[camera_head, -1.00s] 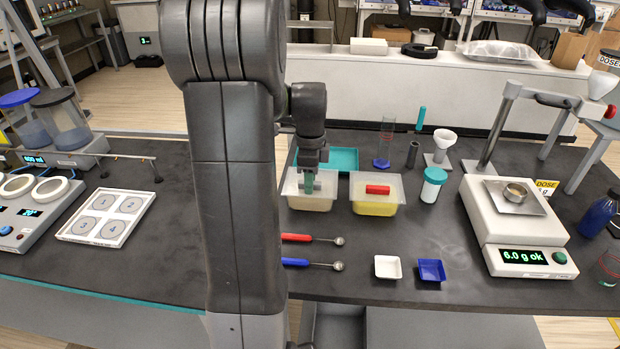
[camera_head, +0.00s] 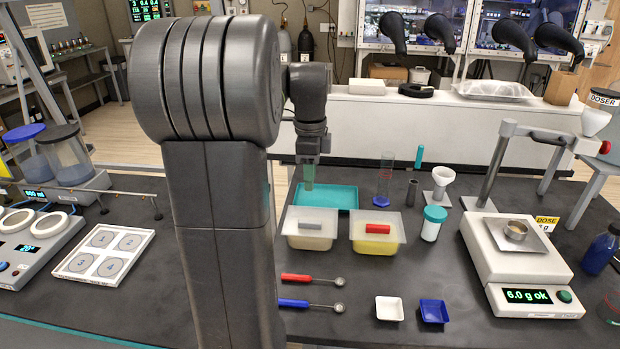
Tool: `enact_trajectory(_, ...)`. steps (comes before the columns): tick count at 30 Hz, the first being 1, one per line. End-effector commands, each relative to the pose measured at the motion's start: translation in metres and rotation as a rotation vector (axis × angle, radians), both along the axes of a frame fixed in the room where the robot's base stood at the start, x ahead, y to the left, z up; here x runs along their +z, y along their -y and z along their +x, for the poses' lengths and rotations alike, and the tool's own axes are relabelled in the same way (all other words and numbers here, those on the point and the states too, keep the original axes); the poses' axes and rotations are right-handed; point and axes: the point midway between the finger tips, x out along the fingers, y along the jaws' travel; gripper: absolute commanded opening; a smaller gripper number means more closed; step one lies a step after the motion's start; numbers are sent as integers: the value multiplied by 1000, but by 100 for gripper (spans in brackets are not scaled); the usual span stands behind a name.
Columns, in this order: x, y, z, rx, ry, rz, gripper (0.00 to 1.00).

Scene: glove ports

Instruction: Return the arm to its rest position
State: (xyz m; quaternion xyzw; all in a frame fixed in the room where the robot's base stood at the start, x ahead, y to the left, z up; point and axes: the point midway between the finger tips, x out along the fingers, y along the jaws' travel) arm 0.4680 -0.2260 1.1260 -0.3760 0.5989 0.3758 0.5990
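My arm rises in the left middle of the head view. I see nothing clearly held. The left tub (camera_head: 307,243) has its lid on, with a grey handle (camera_head: 318,226) on top. The gripper appears clear of it.
A yellow-filled tub (camera_head: 376,247) with a red handle stands to the right. Two spoons (camera_head: 312,280) (camera_head: 310,304), a white dish (camera_head: 389,309) and a blue dish (camera_head: 433,312) lie in front.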

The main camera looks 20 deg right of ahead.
Motion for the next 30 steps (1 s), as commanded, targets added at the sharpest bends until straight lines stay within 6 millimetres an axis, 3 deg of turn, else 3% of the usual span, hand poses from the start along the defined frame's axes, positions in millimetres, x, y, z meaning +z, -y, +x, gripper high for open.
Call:
enact_trajectory(6, -3, 0, 0, 0, 0, 0, 35)
enact_trajectory(11, -20, 0, 0, 0, -3, 1, 35)
enact_trajectory(24, -104, 0, -1, 0, -4, 2, 35)
enact_trajectory(30, -132, 0, 0, 0, -1, 0, 35)
